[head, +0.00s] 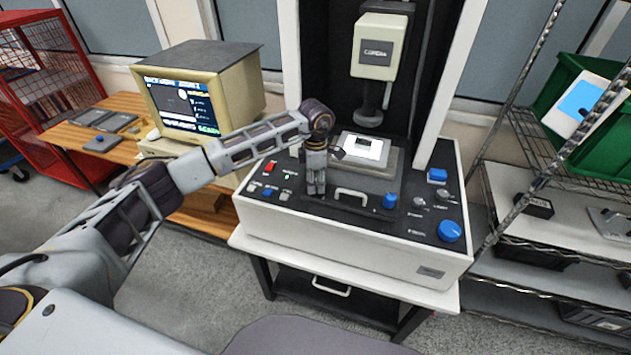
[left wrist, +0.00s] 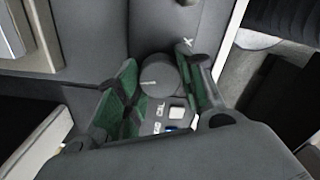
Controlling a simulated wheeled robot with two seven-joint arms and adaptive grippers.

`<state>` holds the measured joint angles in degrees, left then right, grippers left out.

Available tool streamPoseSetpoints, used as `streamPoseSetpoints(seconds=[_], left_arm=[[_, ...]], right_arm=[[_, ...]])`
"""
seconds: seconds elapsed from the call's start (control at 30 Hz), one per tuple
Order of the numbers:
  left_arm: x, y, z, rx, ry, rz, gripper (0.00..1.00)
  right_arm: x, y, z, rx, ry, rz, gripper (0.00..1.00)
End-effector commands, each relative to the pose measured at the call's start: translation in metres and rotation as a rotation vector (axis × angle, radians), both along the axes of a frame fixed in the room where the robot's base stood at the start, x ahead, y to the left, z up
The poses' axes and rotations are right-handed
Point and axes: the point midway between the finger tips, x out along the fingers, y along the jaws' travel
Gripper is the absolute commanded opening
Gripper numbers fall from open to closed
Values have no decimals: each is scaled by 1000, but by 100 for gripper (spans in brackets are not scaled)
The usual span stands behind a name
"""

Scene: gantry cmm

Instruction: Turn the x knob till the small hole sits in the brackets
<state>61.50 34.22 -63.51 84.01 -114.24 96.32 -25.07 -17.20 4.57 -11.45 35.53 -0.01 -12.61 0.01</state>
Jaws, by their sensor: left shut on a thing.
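My left gripper (head: 316,188) reaches down onto the left part of the machine's black control panel. In the left wrist view its green-padded fingers (left wrist: 163,88) stand on either side of the round dark grey x knob (left wrist: 158,73), shut on it. A white X mark (left wrist: 188,43) is printed beside the knob. In the head view the gripper hides the knob. The monitor (head: 190,105) at the left shows a dark picture field with a pale round spot and text at its right. The small hole and brackets are too small to tell apart. My right gripper is not in view.
The panel also bears a red switch (head: 269,167), a blue knob (head: 390,200) and a large blue knob (head: 449,231). A pale plate (head: 362,148) lies on the stage under the cream measuring head (head: 378,48). A wire shelf with a green bin (head: 575,95) stands at the right.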

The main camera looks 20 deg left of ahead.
Motion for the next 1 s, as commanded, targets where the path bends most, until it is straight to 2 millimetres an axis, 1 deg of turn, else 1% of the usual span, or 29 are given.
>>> streamPoseSetpoints(seconds=[0.17, 0.37, 1.0], left_arm=[[1, 0, 0, 1, -2, 62, 14], [1, 0, -1, 1, -2, 176, 14], [1, 0, 0, -1, -3, 657, 14]], right_arm=[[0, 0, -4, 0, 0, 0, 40], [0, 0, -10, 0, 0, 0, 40], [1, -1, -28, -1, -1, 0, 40]])
